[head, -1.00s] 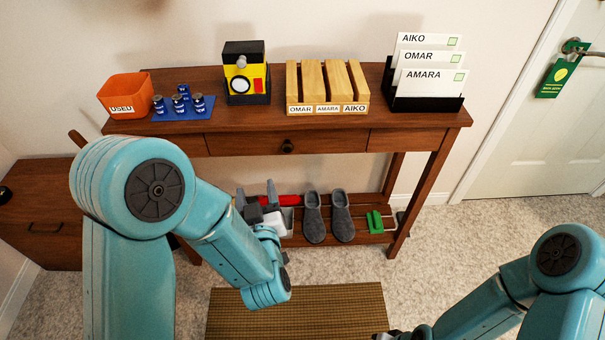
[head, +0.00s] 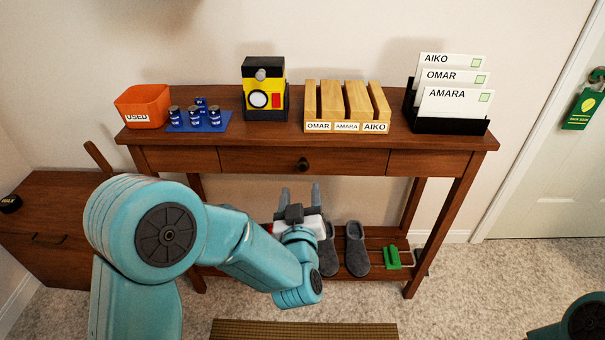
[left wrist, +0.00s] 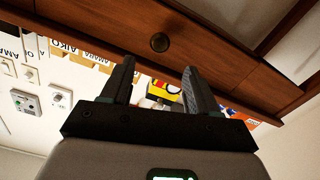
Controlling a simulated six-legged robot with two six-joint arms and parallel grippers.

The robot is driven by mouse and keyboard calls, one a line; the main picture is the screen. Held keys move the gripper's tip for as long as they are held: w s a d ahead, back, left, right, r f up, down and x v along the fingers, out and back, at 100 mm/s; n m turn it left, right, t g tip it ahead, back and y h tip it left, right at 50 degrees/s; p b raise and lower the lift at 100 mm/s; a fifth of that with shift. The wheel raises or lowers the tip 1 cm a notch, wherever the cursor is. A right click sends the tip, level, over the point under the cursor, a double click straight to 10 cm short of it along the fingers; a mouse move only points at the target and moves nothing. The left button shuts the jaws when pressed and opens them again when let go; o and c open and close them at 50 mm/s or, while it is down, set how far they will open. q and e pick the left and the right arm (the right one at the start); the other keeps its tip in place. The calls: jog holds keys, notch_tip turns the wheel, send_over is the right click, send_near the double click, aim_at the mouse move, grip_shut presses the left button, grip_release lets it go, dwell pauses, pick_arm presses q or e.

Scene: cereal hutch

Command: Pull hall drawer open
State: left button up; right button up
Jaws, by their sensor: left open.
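The hall drawer (head: 260,162) is the middle front of the brown console table and looks closed. Its dark round knob (head: 303,165) sits at the drawer's centre. In the left wrist view the knob (left wrist: 159,42) shows beyond the fingertips, on the drawer front (left wrist: 190,50). My left gripper (head: 300,192) is open and empty, its two grey fingers pointing up just below the knob and apart from it. The fingers also show in the left wrist view (left wrist: 158,68). My right gripper is out of view; only part of my right arm shows at the lower right.
On the tabletop stand an orange bin (head: 143,106), batteries on a blue mat (head: 215,127), a yellow-black device (head: 265,90), a wooden slot rack (head: 346,127) and a black card holder (head: 447,124). Slippers (head: 356,250) sit on the lower shelf. A doormat (head: 300,330) lies in front.

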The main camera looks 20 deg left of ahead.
aim_at(303, 168)
pick_arm(q)
jog(key=x, duration=0.8)
jog(key=shift+w+f+b, duration=0.1)
jog(key=shift+b, duration=0.25)
grip_shut()
